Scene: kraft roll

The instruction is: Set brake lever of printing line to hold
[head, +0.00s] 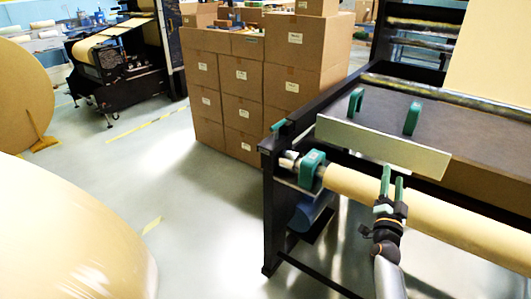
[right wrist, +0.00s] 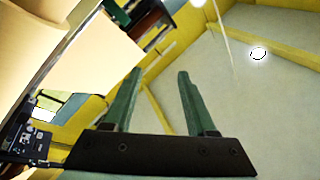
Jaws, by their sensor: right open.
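The printing line's dark frame (head: 268,205) stands at the right of the head view, with a kraft roll (head: 440,215) along its near side. A green clamp-like part (head: 312,168) sits at the roll's left end. A small green piece (head: 279,125) is on the frame's left corner; I cannot tell which part is the brake lever or how it is set. My right gripper (head: 392,181) points upward, open and empty, in front of the roll and below a pale panel. The right wrist view shows its two green fingers apart (right wrist: 158,85) with nothing between them. My left gripper is out of view.
The pale panel (head: 380,146) has two green handles above it. Stacked cartons (head: 244,85) stand behind the frame. Large kraft rolls (head: 65,230) are at the left, one very close. The pale floor (head: 205,220) between them and the frame is clear.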

